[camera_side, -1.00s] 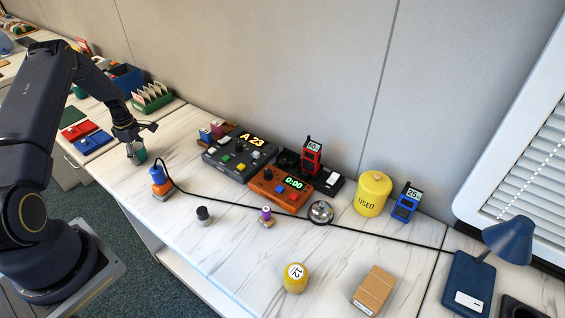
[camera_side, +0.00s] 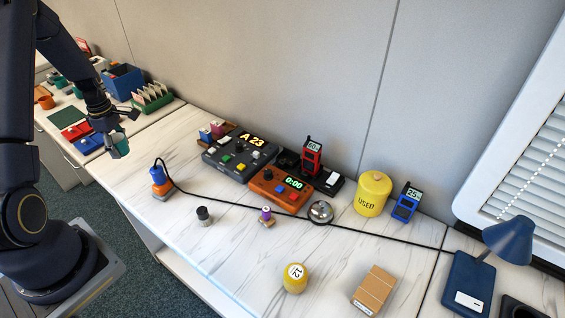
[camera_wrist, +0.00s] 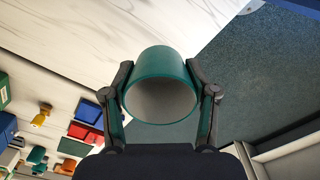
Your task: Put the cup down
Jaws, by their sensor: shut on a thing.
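The teal-green cup (camera_side: 120,146) is in my gripper (camera_side: 113,140), near the left end of the desk in the side view. In the wrist view the cup (camera_wrist: 160,95) fills the middle, its open mouth and grey inside facing the camera. The gripper's fingers (camera_wrist: 162,100) press on it from both sides. The cup appears held above the desk's front edge, with desk top and carpet behind it in the wrist view. The exact height above the surface is hard to tell.
A blue-and-orange device (camera_side: 161,181) with a black cable stands to the right of the gripper. Red (camera_side: 76,130) and blue (camera_side: 90,142) trays lie to the left. A green card rack (camera_side: 152,97) stands behind. The white desk surface (camera_side: 125,178) near the cup is bare.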

